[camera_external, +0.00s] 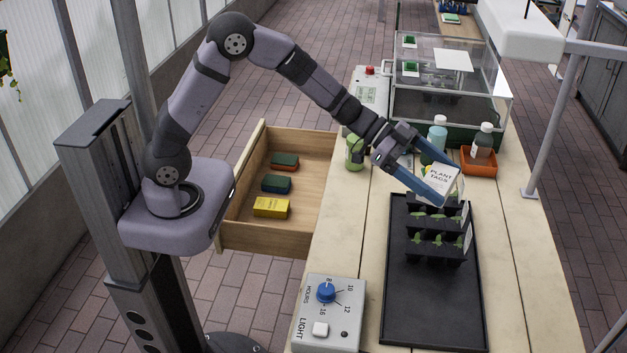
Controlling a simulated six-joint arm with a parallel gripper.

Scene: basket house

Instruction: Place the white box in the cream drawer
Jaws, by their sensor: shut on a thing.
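The white box (437,177), printed "PLANT TAGS", is between the fingers of my gripper (432,180). My gripper is shut on it and holds it tilted, at the back of the black seedling tray. Part of the box is hidden behind a finger. A wooden, cream-coloured drawer (262,239) is pulled open from the left side of the bench. It holds a yellow box (271,207), a dark green box (276,184) and a green and red box (285,160). Bare drawer floor shows to the right of these boxes.
The black tray (432,310) holds several seedlings in dark pots (435,243). A light control box (329,315) sits at the front left of the bench. Bottles, an orange tray (478,168) and a clear propagator (447,80) stand behind my gripper.

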